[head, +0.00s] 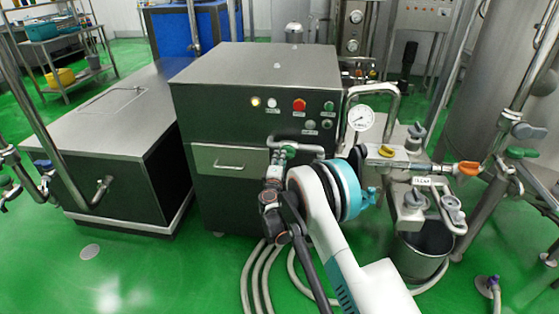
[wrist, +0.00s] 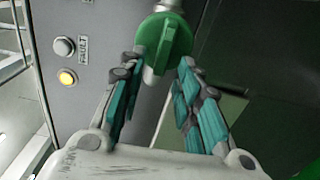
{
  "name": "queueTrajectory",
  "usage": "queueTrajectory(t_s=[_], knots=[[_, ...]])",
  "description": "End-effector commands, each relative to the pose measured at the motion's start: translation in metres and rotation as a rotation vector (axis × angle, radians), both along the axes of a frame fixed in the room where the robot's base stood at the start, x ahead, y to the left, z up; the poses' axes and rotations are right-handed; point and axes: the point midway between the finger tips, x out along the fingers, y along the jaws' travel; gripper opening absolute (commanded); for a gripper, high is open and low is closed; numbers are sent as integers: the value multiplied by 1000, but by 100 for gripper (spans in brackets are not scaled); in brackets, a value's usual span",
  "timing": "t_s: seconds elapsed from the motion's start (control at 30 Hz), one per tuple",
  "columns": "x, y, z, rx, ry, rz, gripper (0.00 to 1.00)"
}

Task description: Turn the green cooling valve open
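The green cooling valve (head: 288,151) sits on a short metal pipe on the front of the steel cabinet. In the wrist view its round green handle (wrist: 165,42), with a raised grip bar, is at the top centre. My gripper (wrist: 158,66) has its two teal-padded fingers spread apart, with the tips on either side of the handle's near edge. I cannot tell whether either finger touches it. In the head view my arm comes up from the lower right and hides much of the gripper.
The steel cabinet (head: 255,62) carries a lit yellow lamp (head: 255,102) and a red button (head: 299,105). To the right are a pressure gauge (head: 361,117), pipes with other valves and a steel bucket (head: 422,250). Hoses (head: 262,275) lie on the green floor below.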

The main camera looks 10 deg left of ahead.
Motion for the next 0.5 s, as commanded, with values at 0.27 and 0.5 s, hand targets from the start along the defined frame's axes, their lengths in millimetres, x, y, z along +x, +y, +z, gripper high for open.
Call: queueTrajectory(t_s=[0.27,0.5], knots=[[-50,3,0,0,0,3,31],[-94,4,0,0,0,2,31]])
